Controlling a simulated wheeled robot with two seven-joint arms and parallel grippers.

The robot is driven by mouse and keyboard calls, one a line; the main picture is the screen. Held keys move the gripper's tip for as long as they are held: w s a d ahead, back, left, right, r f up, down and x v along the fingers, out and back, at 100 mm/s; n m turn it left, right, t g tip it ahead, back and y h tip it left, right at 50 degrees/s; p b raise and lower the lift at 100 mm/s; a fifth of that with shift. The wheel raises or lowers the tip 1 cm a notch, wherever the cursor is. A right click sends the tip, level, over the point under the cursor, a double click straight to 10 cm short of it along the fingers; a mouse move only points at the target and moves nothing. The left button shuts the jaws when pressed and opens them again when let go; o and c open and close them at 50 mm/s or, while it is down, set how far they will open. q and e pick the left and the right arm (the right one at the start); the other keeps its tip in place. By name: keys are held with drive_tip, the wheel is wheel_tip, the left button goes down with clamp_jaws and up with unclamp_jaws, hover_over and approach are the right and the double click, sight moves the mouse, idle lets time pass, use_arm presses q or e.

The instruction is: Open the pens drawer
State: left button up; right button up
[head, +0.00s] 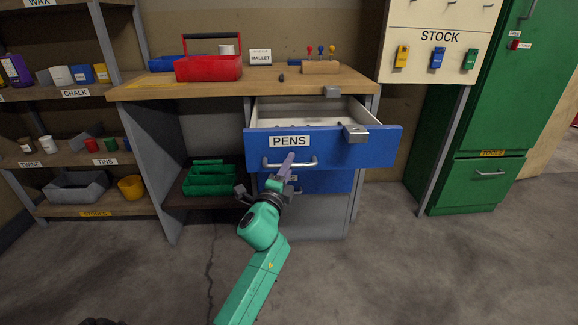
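The blue pens drawer (345,151), with a white PENS label (289,141), stands pulled out from the workbench, its pale inside showing from above. A few dark things lie in it, too small to make out. Its silver bar handle (306,162) is on the front, below the label. My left gripper (287,164) is at the middle of this handle, its purplish fingers overlapping the bar. The fingers show as one narrow strip, so I cannot tell whether they are shut on the bar. My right gripper is not in view.
A metal latch block (355,132) sits on the drawer front's top edge at the right. A second blue drawer (322,181) is below. A green crate (211,178) stands on the lower shelf at left. A green cabinet (490,120) is at right. Floor in front is clear.

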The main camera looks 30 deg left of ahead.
use_arm(q)
drive_tip(key=b+v, duration=0.1)
drive_tip(key=v, duration=1.3)
drive_tip(key=shift+s, duration=0.25)
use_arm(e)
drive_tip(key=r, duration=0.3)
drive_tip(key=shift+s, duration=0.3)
use_arm(q)
drive_tip(key=shift+d+f, duration=0.1)
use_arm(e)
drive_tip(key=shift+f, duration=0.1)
